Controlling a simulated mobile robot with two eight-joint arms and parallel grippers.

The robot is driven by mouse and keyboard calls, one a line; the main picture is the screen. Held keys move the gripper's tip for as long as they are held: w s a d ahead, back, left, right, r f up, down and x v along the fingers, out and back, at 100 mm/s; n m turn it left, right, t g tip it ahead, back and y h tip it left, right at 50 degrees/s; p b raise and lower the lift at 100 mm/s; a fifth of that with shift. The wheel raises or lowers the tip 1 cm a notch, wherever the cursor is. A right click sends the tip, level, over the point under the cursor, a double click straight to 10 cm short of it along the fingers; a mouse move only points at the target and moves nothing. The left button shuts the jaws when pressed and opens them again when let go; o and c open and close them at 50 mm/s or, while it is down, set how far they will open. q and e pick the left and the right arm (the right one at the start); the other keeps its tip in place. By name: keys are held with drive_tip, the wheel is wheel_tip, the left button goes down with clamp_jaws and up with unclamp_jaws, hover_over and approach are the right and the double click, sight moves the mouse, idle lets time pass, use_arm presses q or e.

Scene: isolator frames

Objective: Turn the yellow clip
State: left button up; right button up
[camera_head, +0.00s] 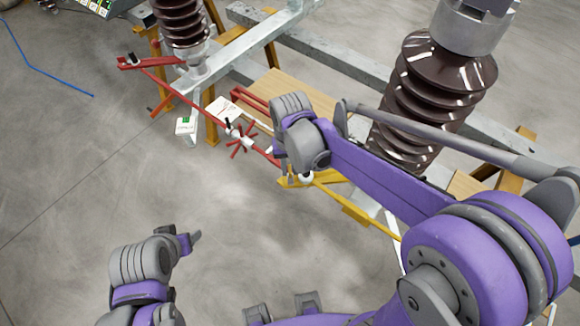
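A yellow rod (355,208) runs down to the right from a white round joint; a flat yellow piece (289,181) sits just left of that joint. I cannot tell which yellow part is the clip. My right gripper (291,166) reaches in from the right and is right above this joint, hiding part of it. Its fingers are mostly hidden by its own wrist, so I cannot tell whether it is open or touching the yellow part. My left gripper (193,237) is at lower left over bare floor, well away from the frame; its finger opening is unclear.
A red rod (188,99) with a red star-shaped handle (240,137) runs left of my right gripper. Brown ribbed insulators (430,95) stand on grey steel beams (330,52) behind. My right arm covers much of the right side. Open floor lies at left.

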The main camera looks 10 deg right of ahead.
clamp_jaws()
idle(0.5)
drive_tip(key=n, duration=0.3)
drive_tip(key=shift+b, duration=0.4)
drive_tip(key=n, duration=0.4)
drive_tip(key=shift+n+b, duration=0.3)
drive_tip(key=shift+b, duration=0.05)
drive_tip(key=n, duration=0.5)
drive_tip(key=shift+b, duration=0.35)
drive_tip(key=n, duration=0.5)
drive_tip(key=shift+n, duration=0.3)
